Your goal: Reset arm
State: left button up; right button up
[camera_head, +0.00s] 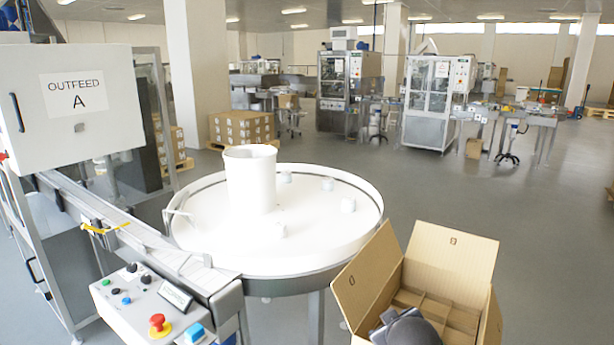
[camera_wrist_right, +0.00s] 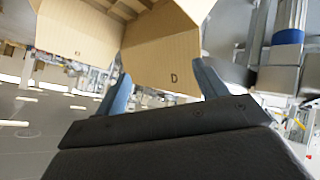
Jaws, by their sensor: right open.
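My right gripper (camera_wrist_right: 161,82) shows in the right wrist view with its two blue fingers spread wide and nothing between them. An open cardboard box (camera_wrist_right: 85,30) is beyond the fingers, and one of its flaps shows behind them. In the head view a dark part of my right arm (camera_head: 405,328) covers the front of this divided box (camera_head: 353,285) at the lower right. Whether the arm touches the box cannot be told. My left gripper is in neither view.
A round white turntable (camera_head: 325,225) carries a white drum (camera_head: 249,180) and several small white jars. A control panel (camera_head: 150,310) with a red button is at the lower left, beside a conveyor (camera_head: 125,230). Open floor (camera_head: 480,195) lies to the right.

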pick_arm(q)
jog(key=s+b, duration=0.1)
jog(key=b, duration=0.1)
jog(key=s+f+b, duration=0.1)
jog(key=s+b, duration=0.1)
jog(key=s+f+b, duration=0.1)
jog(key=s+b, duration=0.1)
jog(key=b, duration=0.1)
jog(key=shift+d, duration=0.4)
pick_arm(e)
jog(key=s+a+f+m+g+y, duration=0.1)
jog(key=s+f+g, duration=0.3)
jog(key=s+f, duration=1.2)
jog(key=s+a+f+m+g+y, duration=0.1)
jog(key=s+a+f+g, duration=0.3)
jog(key=s+f, duration=1.3)
jog(key=shift+f+m+y, duration=0.2)
jog(key=shift+m+y, duration=0.1)
jog(key=shift+m, duration=0.3)
